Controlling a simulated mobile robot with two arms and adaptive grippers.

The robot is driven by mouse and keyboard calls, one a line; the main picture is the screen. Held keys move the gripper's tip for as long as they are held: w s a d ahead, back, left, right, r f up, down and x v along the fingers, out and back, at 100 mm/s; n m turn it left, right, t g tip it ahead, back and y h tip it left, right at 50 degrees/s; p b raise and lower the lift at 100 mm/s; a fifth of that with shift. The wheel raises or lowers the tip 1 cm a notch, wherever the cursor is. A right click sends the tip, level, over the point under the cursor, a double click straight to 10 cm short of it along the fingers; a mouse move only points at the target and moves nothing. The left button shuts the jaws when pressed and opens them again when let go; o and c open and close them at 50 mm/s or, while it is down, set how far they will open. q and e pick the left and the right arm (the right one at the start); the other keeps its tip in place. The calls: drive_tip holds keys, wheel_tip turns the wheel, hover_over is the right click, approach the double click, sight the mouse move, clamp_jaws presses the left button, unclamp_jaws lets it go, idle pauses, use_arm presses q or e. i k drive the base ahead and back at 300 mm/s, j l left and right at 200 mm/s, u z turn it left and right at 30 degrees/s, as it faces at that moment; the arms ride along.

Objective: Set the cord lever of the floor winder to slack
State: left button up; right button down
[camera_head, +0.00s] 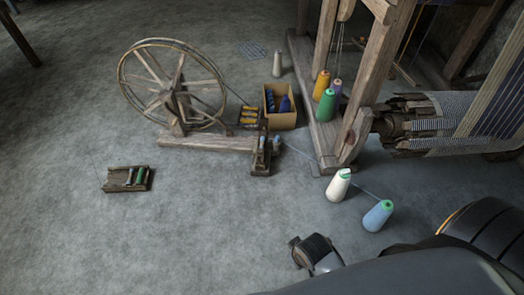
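The floor winder stands on the floor left of the loom. Its large spoked wooden wheel (174,85) is upright on a long low wooden beam (210,143). At the beam's right end is a small dark wooden head (262,158) with a pale blue bobbin (277,142). A thin cord runs from the wheel towards this head. I cannot make out the cord lever or its setting at this size. Dark rounded parts of my own body fill the lower right.
A cardboard box (281,119) with blue bobbins stands behind the winder's head. A white cone (338,186) and a blue cone (377,216) stand in front of the loom post (376,75). A small wooden tray (112,184) lies at left. The front left floor is clear.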

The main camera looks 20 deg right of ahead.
sight(218, 120)
drive_tip(key=i+l, duration=0.2)
drive_tip(key=i, duration=0.25)
drive_tip(key=i+l, duration=0.25)
drive_tip(key=i, duration=0.15)
drive_tip(key=i+l+z, duration=0.1)
drive_tip(key=i, duration=0.35)
drive_tip(key=i+l, duration=0.3)
drive_tip(key=i, duration=0.15)
